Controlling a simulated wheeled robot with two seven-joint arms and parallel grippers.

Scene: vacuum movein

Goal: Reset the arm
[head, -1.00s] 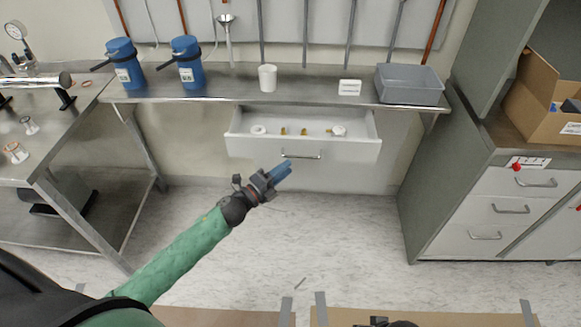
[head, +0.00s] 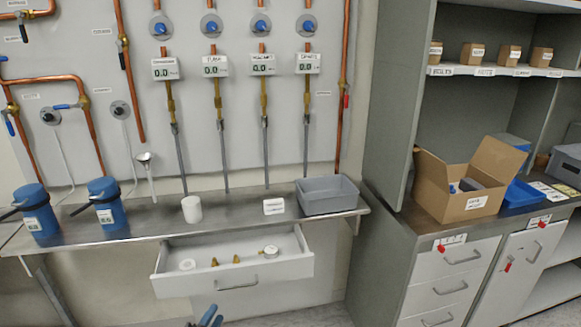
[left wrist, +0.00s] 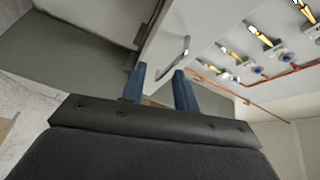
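My left gripper (head: 211,317) shows only as blue fingertips at the bottom edge of the head view, in front of and below the open drawer (head: 232,284). Its arm is out of the picture. In the left wrist view the two blue fingers (left wrist: 160,88) stand apart with nothing between them, so it is open and empty. A metal handle (left wrist: 174,62) on a pale front shows beyond them. My right gripper is not in view.
The drawer holds small brass and white fittings. Above it, the steel bench carries blue flasks (head: 107,203), a white cup (head: 191,209) and a grey bin (head: 327,195). A cabinet with an open cardboard box (head: 470,182) stands at right.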

